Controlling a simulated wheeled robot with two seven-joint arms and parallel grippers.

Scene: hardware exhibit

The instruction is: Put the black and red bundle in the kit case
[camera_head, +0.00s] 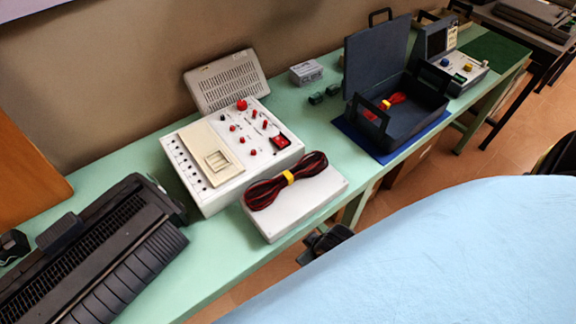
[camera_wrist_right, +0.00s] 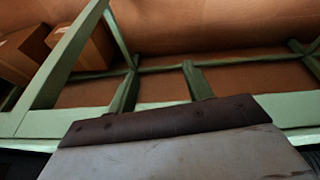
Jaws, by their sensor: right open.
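The black and red bundle (camera_head: 287,182) is a coil of cable with a yellow band around its middle. It lies on a white box (camera_head: 295,205) at the table's front edge. The kit case (camera_head: 408,110) is dark, with its lid (camera_head: 376,55) raised, and stands on a blue mat farther right. A smaller red bundle with a yellow band (camera_head: 392,101) lies inside it. My left gripper is not in view.
A white control panel box (camera_head: 233,150) stands behind the bundle, and a black ribbed machine (camera_head: 105,255) at left. Small green blocks (camera_head: 324,94) and a grey box (camera_head: 306,72) sit left of the case. A light-blue surface (camera_head: 450,250) fills the lower right.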

